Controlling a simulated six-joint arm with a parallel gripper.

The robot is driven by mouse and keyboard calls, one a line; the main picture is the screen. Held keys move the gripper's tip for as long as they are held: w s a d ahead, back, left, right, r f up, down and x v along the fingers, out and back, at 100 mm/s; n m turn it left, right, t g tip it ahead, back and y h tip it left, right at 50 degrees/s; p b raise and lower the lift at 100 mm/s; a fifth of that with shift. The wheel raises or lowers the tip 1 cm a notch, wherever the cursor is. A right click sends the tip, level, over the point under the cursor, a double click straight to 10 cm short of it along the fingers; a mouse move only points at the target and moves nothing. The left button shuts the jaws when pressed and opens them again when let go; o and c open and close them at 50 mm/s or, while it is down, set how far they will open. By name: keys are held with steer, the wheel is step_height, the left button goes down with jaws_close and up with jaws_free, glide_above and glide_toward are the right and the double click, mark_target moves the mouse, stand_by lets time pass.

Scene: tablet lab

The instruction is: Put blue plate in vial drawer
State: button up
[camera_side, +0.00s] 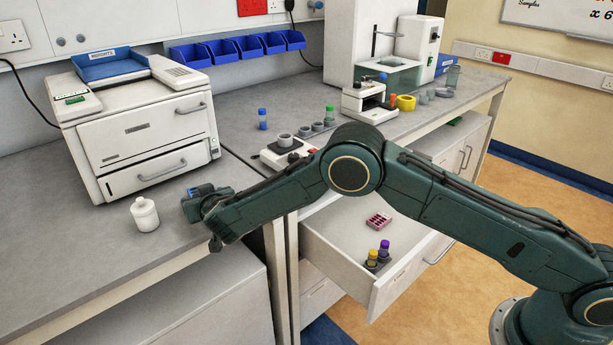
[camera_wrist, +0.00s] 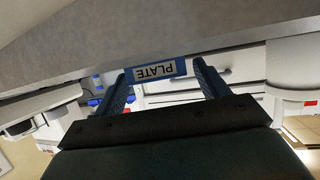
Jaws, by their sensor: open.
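The blue plate (camera_wrist: 155,72) shows in the wrist view, upside down, with a white label reading PLATE. It lies between the two fingers of my gripper (camera_wrist: 160,66), which are open. In the side view my gripper (camera_side: 205,200) is low at the left bench, to the right of a white bottle, and the blue plate (camera_side: 204,189) is mostly hidden by it. The vial drawer (camera_side: 335,225) is pulled open below the right bench. It holds a pink plate (camera_side: 378,220) and vials with yellow and purple caps (camera_side: 379,254).
A white bottle (camera_side: 145,215) stands close to my gripper. A white reagent unit (camera_side: 140,130) with a blue tray (camera_side: 108,66) is behind it. A small instrument (camera_side: 286,153) and loose vials sit on the right bench. The drawer's left part is bare.

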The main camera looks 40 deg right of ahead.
steer(key=v, duration=1.2)
steer(key=shift+s+r, duration=0.25)
steer(key=shift+r, duration=0.2)
steer(key=s+d+r+m+g, duration=0.1)
steer(key=s+d+r+g, duration=0.1)
steer(key=s+d+r, duration=0.55)
steer(key=s+d+r+g, duration=0.35)
steer(key=d+r, duration=0.45)
steer(key=d, duration=0.3)
steer(key=s+d+n+g+y, duration=0.1)
steer(key=s+d, duration=0.2)
steer(key=s, duration=1.1)
steer(key=s+d+n+g+y, duration=0.1)
steer(key=s+d+n, duration=0.1)
steer(key=s, duration=1.3)
steer(key=shift+s+d+r+y, duration=0.2)
steer(key=shift+d+r+y, duration=0.15)
steer(key=shift+d, duration=0.4)
steer(key=shift+o, duration=0.5)
